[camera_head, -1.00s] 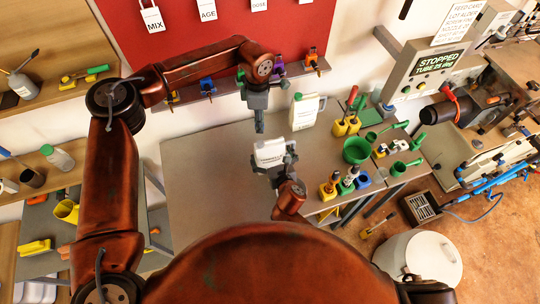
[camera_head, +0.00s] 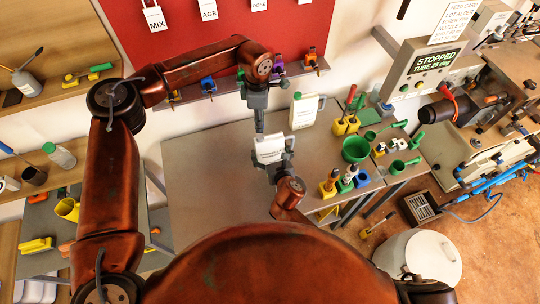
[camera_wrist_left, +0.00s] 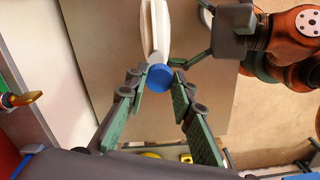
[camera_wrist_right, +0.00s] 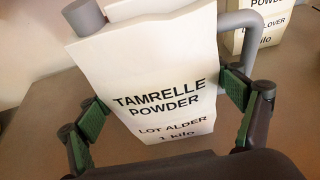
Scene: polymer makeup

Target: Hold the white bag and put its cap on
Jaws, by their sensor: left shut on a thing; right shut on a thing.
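The white bag (camera_head: 270,155) shows in the head view above the grey bench, below my left gripper's tips. In the right wrist view its printed face (camera_wrist_right: 160,90) reads TAMRELLE POWDER. My right gripper (camera_head: 272,168) is shut on the bag, one finger at each side. The blue cap (camera_wrist_left: 160,77) sits between the fingertips of my left gripper (camera_wrist_left: 158,80), which is shut on it. In the left wrist view the cap overlaps the near end of the bag (camera_wrist_left: 154,30); I cannot tell whether they touch. In the head view my left gripper (camera_head: 259,128) hides the cap.
A white jug (camera_head: 304,111) with a green cap stands behind and to the right. A green bowl (camera_head: 356,149) and several small coloured items stand further right. The bench's left part (camera_head: 205,180) is clear. A red board (camera_head: 225,35) is on the back wall.

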